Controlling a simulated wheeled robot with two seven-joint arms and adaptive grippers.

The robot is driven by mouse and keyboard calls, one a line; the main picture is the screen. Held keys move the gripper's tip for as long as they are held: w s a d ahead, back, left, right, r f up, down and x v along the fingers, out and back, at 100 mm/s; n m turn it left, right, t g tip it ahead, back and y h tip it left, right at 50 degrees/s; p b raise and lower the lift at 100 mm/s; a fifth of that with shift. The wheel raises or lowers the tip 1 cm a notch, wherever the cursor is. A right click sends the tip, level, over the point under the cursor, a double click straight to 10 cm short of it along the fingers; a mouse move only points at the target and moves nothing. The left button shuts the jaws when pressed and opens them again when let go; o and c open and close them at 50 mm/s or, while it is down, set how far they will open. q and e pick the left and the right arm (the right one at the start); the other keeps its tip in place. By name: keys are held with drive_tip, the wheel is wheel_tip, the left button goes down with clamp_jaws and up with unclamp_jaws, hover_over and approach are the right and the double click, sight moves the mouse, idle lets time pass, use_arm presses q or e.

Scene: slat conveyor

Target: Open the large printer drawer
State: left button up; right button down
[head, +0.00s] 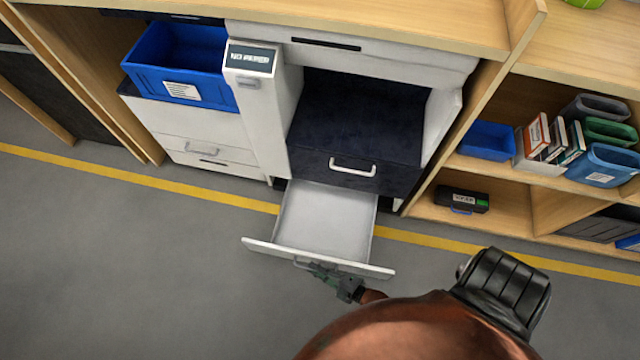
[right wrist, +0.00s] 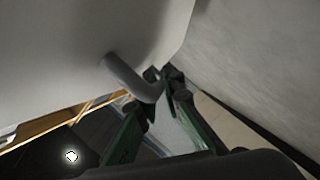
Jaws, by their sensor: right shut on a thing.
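The large printer drawer (head: 322,222) is the light grey one at the bottom of the printer, and it is pulled well out over the floor. It looks empty. Its white front panel (head: 355,266) carries a grey bar handle, which shows in the right wrist view (right wrist: 130,78). My right gripper (head: 318,270) is at the front of this drawer, with its green fingers shut on the handle; it also shows in the right wrist view (right wrist: 163,82). My left gripper is not in view.
Above the open drawer is a dark drawer with a white handle (head: 353,167), shut. A blue bin (head: 185,65) stands on a white cabinet at the left. Wooden shelves with bins and boxes are at the right. The floor (head: 120,265) in front is clear, with a yellow line.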

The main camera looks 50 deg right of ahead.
drive_tip(key=shift+s, duration=0.15)
drive_tip(key=shift+a, duration=0.1)
drive_tip(key=c, duration=2.3)
unclamp_jaws()
drive_tip(key=shift+a, duration=0.1)
